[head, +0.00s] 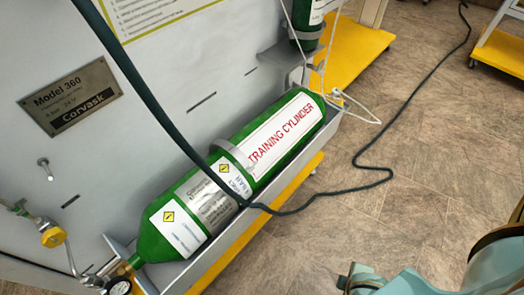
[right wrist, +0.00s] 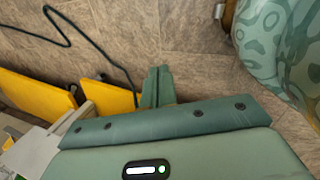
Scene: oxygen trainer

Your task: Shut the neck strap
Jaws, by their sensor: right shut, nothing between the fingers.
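A green training cylinder (head: 285,135) lies in a grey tray on the side of the grey panel in the head view, with its neck (head: 135,261) toward the lower left. A grey band (head: 236,156) crosses the cylinder's middle and seems to stand off its surface at the near side. I cannot tell which part is the neck strap, or whether it is open. My right gripper (right wrist: 157,86) is shut and empty in the right wrist view, above the floor. Part of my right arm shows at the head view's lower right, well apart from the cylinder. My left gripper is not in view.
A dark hose (head: 350,188) hangs in front of the cylinder and runs over the floor. A second green cylinder (head: 307,14) stands at the top. A gauge (head: 119,286) and a yellow-knobbed valve (head: 54,237) sit at lower left. The floor (head: 440,150) on the right is mostly clear.

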